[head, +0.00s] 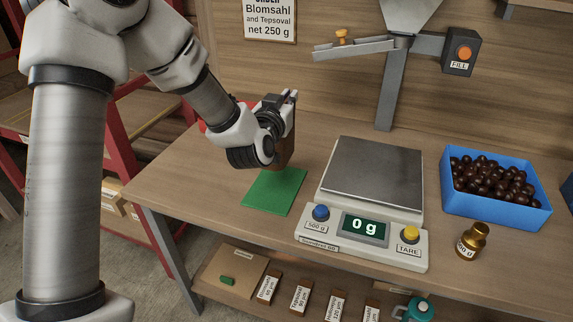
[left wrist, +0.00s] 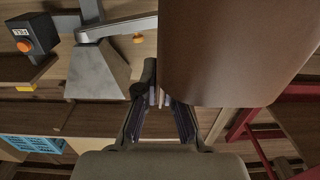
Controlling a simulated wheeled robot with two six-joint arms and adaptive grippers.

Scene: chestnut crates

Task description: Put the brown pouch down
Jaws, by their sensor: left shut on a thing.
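The brown pouch (head: 287,148) shows in the head view as a narrow upright strip, mostly hidden behind my left gripper (head: 289,98). In the left wrist view the pouch (left wrist: 240,50) fills the upper right, and the fingers (left wrist: 161,100) are shut on its edge. The pouch is over or just behind the far part of the green mat (head: 274,192). I cannot tell whether its bottom touches anything. My right gripper is not in view.
A scale (head: 372,175) reading 0 g stands right of the mat, its plate empty. Further right are a blue crate (head: 497,208) of chestnuts and a brass weight (head: 472,241). A dispenser (head: 396,70) with a fill button stands behind. A red rack (head: 120,120) is at left.

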